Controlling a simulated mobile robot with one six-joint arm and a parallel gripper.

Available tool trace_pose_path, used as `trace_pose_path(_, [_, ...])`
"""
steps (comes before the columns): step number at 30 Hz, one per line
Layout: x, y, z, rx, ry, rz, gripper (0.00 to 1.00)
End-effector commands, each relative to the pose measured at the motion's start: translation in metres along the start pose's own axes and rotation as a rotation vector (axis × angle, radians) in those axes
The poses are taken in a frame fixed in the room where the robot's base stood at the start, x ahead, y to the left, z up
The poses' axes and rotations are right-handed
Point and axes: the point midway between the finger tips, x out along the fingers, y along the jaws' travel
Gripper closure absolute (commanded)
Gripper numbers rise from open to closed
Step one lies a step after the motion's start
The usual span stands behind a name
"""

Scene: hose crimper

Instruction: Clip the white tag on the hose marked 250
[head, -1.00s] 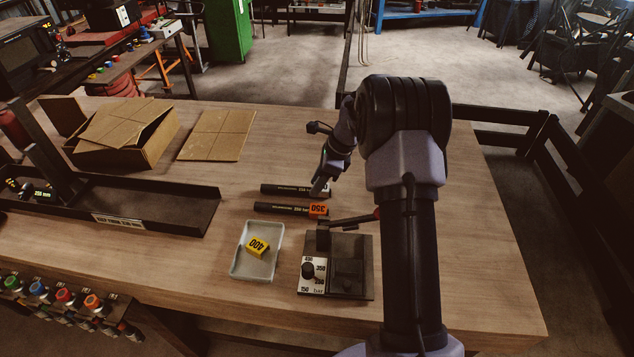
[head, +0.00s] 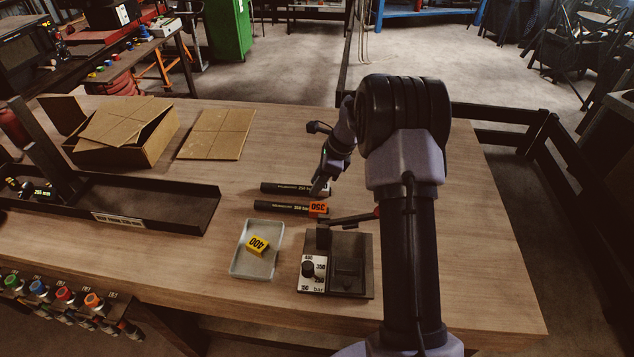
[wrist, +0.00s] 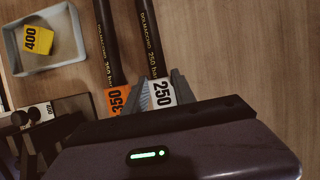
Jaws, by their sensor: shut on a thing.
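The hose marked 250 (wrist: 147,38) lies on the bench and is the rear of two black hoses in the head view (head: 290,188). The white tag (wrist: 162,93), printed 250, sits at the end of that hose, between the fingers of my gripper (wrist: 162,90). My gripper is shut on the tag; in the head view my gripper (head: 319,189) is low at the hose's right end. I cannot tell whether the tag is fully seated around the hose. The other hose (head: 285,208) has an orange 350 tag (head: 318,209) at its right end.
A pale tray (head: 238,266) holds a yellow 400 tag (head: 257,246). The crimper (head: 350,266) with dial and lever stands in front of the hoses. A dark rack (head: 180,212), an open cardboard box (head: 140,145) and flat cardboard (head: 217,134) lie left. The bench right of my arm is clear.

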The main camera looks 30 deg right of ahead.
Motion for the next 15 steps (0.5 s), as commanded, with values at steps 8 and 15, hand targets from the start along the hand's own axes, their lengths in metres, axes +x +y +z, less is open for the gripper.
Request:
trace_pose_path(8, [0.0012, 0.0001, -0.0005, 0.0, 0.0, 0.0, 0.63])
trace_pose_path(15, [0.0012, 0.0001, -0.0005, 0.0, 0.0, 0.0, 0.43])
